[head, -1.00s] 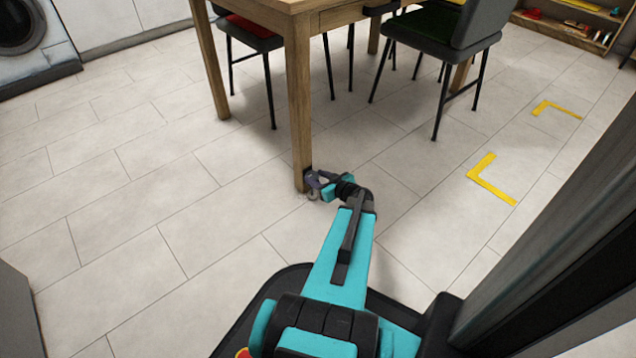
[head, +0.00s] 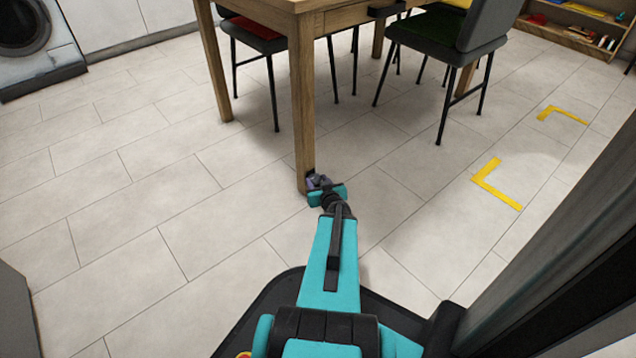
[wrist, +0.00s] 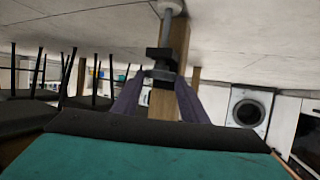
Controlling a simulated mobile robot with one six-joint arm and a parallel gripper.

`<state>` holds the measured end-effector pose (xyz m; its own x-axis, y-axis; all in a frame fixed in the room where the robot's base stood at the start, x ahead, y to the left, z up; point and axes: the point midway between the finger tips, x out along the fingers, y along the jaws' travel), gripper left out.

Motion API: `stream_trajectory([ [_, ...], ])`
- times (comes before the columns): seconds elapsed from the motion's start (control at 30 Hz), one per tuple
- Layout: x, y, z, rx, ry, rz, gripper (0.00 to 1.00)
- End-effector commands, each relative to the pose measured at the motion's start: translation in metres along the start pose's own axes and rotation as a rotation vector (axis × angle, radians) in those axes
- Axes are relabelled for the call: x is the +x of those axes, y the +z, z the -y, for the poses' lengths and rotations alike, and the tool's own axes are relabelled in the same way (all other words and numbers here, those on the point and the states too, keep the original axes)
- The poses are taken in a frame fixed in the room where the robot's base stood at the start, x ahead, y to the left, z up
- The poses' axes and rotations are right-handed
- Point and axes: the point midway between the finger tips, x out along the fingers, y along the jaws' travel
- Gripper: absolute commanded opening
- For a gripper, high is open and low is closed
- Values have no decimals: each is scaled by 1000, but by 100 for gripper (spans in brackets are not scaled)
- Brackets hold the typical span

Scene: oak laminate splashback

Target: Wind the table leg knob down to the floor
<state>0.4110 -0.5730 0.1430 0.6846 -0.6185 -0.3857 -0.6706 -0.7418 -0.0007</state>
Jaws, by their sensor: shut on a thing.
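The wooden table leg (head: 303,115) stands in the middle of the head view. My gripper (head: 318,182) is low beside its bottom end. In the wrist view, which is upside down, the leg (wrist: 181,45) runs down the middle with a pale round foot (wrist: 168,7) and stem at the top. A dark knob (wrist: 160,55) shows by the leg. The two purple fingers of my gripper (wrist: 160,78) close in on the knob from either side. My gripper is shut on it. In the head view my gripper hides the knob and foot, so I cannot tell whether the foot touches the floor.
Dark chairs (head: 450,38) stand under and beside the table (head: 335,15). Yellow corner marks (head: 495,185) lie on the tiles at right. A dark upright panel (head: 560,245) fills the right foreground. A washing machine (head: 35,45) stands far left. The left floor is clear.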

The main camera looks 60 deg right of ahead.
Motion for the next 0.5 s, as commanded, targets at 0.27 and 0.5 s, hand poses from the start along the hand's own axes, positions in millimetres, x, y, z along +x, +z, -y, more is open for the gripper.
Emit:
stream_trajectory([
  [0.27,-1,-4,2,20,41,-6,17],
  [0.5,-1,-5,2,25,53,-8,17],
])
